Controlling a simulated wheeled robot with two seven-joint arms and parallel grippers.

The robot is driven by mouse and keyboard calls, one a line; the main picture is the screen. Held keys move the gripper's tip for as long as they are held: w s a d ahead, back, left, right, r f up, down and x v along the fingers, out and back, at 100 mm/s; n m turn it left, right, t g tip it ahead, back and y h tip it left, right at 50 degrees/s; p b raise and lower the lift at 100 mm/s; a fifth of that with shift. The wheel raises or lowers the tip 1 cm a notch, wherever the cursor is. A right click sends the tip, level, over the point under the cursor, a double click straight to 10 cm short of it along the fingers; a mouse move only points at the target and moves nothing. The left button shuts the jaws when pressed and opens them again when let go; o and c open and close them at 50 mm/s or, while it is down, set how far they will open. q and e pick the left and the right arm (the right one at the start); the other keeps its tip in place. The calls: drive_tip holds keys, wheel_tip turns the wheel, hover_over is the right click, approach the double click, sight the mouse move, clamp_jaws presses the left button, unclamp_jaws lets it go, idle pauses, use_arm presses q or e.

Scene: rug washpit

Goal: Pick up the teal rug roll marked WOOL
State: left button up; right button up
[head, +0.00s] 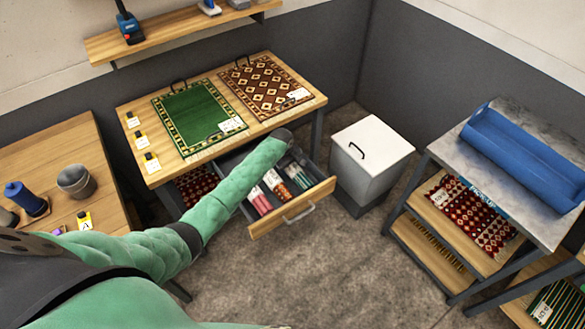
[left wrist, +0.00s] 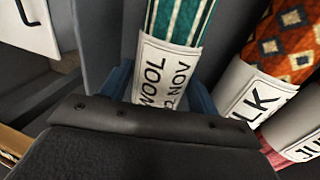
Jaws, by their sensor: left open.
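The teal rug roll (left wrist: 176,20) has white stripes and a white label reading WOOL and NOV in the left wrist view. In the head view the teal roll (head: 299,176) lies at the right of the rolls in the pulled-out drawer (head: 292,212). My left gripper (left wrist: 160,98) is open, with a blue finger showing on either side of the labelled part of the roll. Whether the fingers touch it, I cannot tell. Its dark housing hides the lower part of the label. In the head view my forearm covers part of the drawer. My right gripper is not in view.
Beside the teal roll lie an orange patterned roll (left wrist: 284,42) labelled with letters ending LK and a pink roll (head: 259,201). The table (head: 160,176) above the drawer bears two flat rugs. A white-lidded bin (head: 372,140) and a shelf unit (head: 438,150) stand to the right.

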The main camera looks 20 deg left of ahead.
use_arm(q)
drive_tip(key=shift+f, duration=0.15)
drive_tip(key=c, duration=0.9)
